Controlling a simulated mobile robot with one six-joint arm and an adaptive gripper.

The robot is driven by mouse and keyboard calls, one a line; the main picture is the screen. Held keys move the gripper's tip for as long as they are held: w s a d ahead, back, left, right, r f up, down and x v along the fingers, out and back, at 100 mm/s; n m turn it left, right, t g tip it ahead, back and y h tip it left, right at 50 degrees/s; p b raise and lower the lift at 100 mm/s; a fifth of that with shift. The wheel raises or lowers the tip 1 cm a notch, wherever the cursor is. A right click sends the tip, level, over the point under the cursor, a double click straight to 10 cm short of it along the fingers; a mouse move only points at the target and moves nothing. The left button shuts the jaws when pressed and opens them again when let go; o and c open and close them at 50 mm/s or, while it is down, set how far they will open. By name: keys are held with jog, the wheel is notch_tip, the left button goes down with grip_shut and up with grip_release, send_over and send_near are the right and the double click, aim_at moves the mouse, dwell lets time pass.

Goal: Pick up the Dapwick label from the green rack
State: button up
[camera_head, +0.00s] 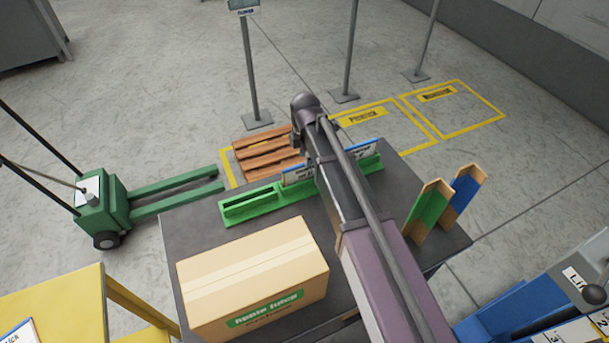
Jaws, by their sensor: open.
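The green rack (265,207) lies along the far edge of the dark table. Its left slot looks empty. Two white labels with blue edges stand in it: one label (292,177) just left of my arm and another label (367,150) just right of it. Their print is too small and too covered to tell which is the Dapwick label. My gripper (311,156) hangs from the wrist over the rack, between the two labels and close to the left one. It is open and mostly hidden by my arm; its fingertips and any contact are not clear.
A closed carton (245,268) fills the table's near left. A green wooden holder (430,207) and a blue one (466,190) stand at the right edge. Beyond the table are a pallet (265,150), a green pallet truck (101,207) and sign posts.

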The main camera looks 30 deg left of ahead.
aim_at(305, 168)
jog(key=shift+s+d+f+b, duration=0.1)
jog(key=shift+f+b, duration=2.5)
jog(key=shift+b, duration=0.05)
grip_shut()
